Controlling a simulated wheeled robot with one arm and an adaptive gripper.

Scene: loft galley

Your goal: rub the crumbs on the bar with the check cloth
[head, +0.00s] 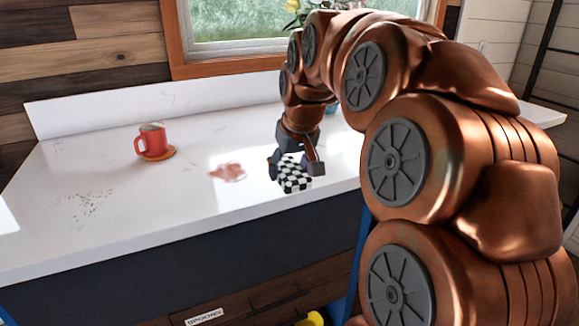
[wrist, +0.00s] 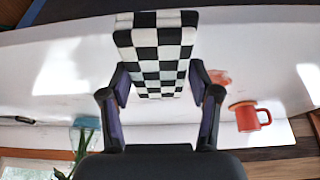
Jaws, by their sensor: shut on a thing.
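The black-and-white check cloth (head: 294,178) is in my gripper (head: 296,169), low over the right part of the white bar. In the wrist view, both fingers of my gripper (wrist: 158,100) close on the sides of the check cloth (wrist: 160,50). I cannot tell whether the cloth touches the bar top. The crumbs (head: 88,203) are a scatter of small brown specks on the left part of the bar (head: 130,235), well to the left of my gripper. My gripper hides part of the cloth in the head view.
A reddish smear (head: 228,172) lies on the bar just left of my gripper. An orange-red mug (head: 151,141) stands on a round orange coaster (head: 157,154) at the back, between crumbs and smear. A plant in a bluish pot (wrist: 86,122) is behind. The bar's front left is clear.

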